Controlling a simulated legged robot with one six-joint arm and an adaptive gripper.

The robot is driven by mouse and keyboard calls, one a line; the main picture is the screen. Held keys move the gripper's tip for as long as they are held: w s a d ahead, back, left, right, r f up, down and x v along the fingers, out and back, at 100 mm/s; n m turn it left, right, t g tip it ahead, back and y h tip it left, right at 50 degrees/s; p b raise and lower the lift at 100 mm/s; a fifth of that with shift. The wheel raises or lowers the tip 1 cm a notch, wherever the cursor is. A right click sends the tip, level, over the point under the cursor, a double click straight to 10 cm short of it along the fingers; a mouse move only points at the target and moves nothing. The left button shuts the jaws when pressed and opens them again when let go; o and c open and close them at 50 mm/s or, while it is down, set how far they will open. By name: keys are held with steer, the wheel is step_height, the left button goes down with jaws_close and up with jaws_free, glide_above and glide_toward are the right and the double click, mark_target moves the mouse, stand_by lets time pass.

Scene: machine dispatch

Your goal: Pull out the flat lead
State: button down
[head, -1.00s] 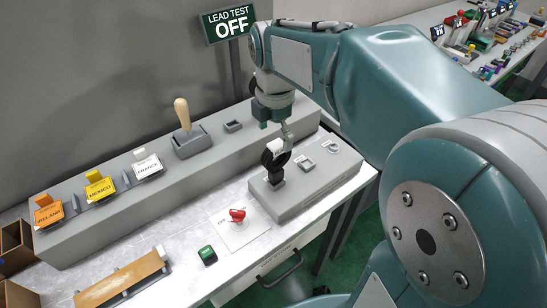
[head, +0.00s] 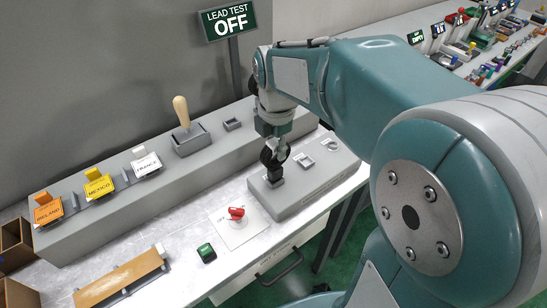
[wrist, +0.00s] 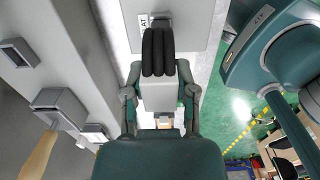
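The flat lead is a pale grey plug body (wrist: 160,95) with thick black cable (wrist: 159,52) looped at its end. In the head view the black loop (head: 269,157) stands above the grey socket box (head: 300,192), its lower end at the box's left socket. A partly hidden label ending in "AT" shows beside it in the wrist view. My gripper (wrist: 160,72) is over the lead, one finger on each side of the plug body. Narrow gaps seem to show beside the fingertips, so it looks open. In the head view my gripper (head: 273,142) hides the plug's upper part.
Two other sockets (head: 304,161) lie right of the lead on the box. Behind is a long grey block with a wooden-handled lever (head: 183,118) and labelled country tags (head: 146,163). A red knob (head: 236,213) and green button (head: 206,253) lie in front. The sign (head: 229,22) reads "LEAD TEST OFF".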

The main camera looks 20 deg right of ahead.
steer(key=shift+d, duration=0.1)
steer(key=shift+r, duration=4.95)
